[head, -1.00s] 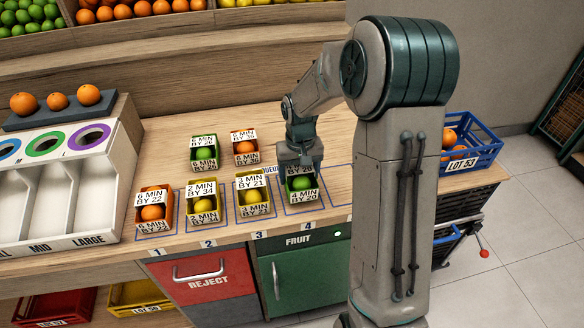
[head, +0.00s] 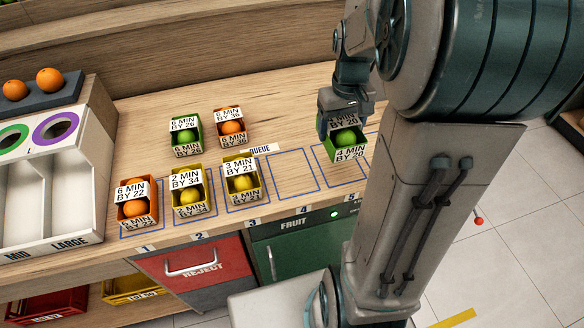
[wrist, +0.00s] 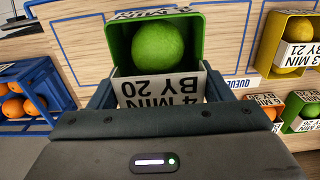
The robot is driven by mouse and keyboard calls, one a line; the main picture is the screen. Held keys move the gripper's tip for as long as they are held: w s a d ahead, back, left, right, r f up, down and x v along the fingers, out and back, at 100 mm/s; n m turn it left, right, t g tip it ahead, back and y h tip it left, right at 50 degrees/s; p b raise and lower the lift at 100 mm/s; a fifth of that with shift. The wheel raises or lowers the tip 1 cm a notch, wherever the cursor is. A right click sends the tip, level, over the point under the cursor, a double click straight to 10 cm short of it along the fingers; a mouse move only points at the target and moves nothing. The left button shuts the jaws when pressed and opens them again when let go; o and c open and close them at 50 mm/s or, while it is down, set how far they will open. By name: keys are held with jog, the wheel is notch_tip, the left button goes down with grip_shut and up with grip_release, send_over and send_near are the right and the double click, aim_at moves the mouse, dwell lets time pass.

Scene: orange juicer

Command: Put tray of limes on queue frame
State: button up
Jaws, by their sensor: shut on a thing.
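My gripper (head: 345,115) is shut on a green tray (head: 350,155) with a lime (head: 345,138) in it and a label reading "4 MIN BY 20". The tray is over queue frame 5 (head: 342,187); I cannot tell whether it touches the counter. In the wrist view the tray (wrist: 117,45) and its lime (wrist: 167,45) fill the top middle, between the fingers. Queue frame 4 (head: 292,178) is empty. A second green tray (head: 187,149), labelled "6 MIN BY 26", stands behind the queue row.
An orange tray (head: 137,212) is at frame 1, and yellow trays stand at frame 2 (head: 190,209) and frame 3 (head: 243,195). Another orange tray (head: 231,138) stands behind. A blue crate of oranges (wrist: 40,90) shows in the wrist view.

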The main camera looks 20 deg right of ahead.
jog(key=a+f, duration=0.2)
jog(key=a, duration=0.1)
jog(key=w+a+f, duration=0.1)
jog(key=a+f, duration=0.1)
jog(key=a, duration=0.2)
jog(key=w+a+f+p, duration=0.1)
jog(key=a+f, duration=0.1)
jog(key=a, duration=0.1)
jog(key=shift+w+a+f, duration=0.15)
jog(key=shift+a+f, duration=0.1)
jog(key=shift+a, duration=0.15)
jog(key=shift+a+f, duration=0.1)
jog(key=shift+f, duration=1.95)
jog(key=shift+f, duration=0.15)
jog(key=o, duration=1.1)
jog(key=shift+c, duration=0.2)
